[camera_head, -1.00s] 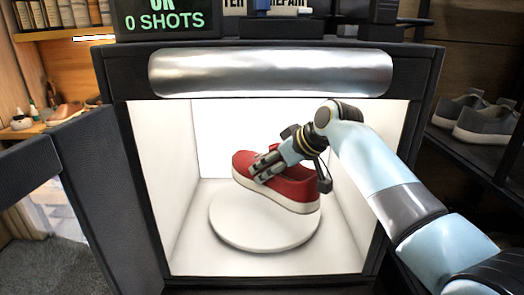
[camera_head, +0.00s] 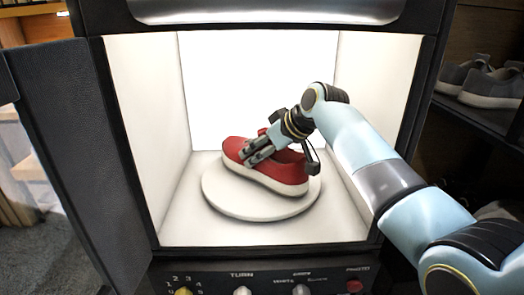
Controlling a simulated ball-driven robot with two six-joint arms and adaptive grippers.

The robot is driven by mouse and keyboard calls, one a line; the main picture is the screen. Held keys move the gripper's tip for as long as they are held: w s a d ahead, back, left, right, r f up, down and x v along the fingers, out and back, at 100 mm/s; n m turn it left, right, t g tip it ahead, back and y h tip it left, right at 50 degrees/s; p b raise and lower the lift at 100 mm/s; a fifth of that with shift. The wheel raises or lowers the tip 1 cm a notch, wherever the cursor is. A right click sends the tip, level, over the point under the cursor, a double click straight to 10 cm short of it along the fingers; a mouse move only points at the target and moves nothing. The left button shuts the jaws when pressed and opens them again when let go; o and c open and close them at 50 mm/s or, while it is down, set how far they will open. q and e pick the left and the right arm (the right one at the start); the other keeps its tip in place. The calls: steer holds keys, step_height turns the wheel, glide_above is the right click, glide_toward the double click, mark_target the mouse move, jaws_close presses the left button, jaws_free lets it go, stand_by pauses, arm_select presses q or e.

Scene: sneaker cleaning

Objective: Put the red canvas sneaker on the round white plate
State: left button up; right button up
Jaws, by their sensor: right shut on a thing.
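The red canvas sneaker (camera_head: 285,172) with a white sole is inside the lit white box, at or just above the round white plate (camera_head: 225,203). Its toe points left and its heel right. I cannot tell whether the sole touches the plate. My right gripper (camera_head: 257,150) reaches in from the right and is shut on the sneaker's upper near the middle. The gripper hides part of the shoe's top. My left gripper is not in view.
The box has a dark frame, with an open door (camera_head: 80,150) on the left. A control panel (camera_head: 270,283) with knobs runs below the opening. Grey sneakers (camera_head: 490,85) stand on a dark shelf at the right. Free room shows inside the box around the plate.

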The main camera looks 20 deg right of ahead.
steer(key=shift+f, duration=0.45)
stand_by(0.5)
steer(key=o, duration=1.7)
steer(key=shift+f, duration=0.15)
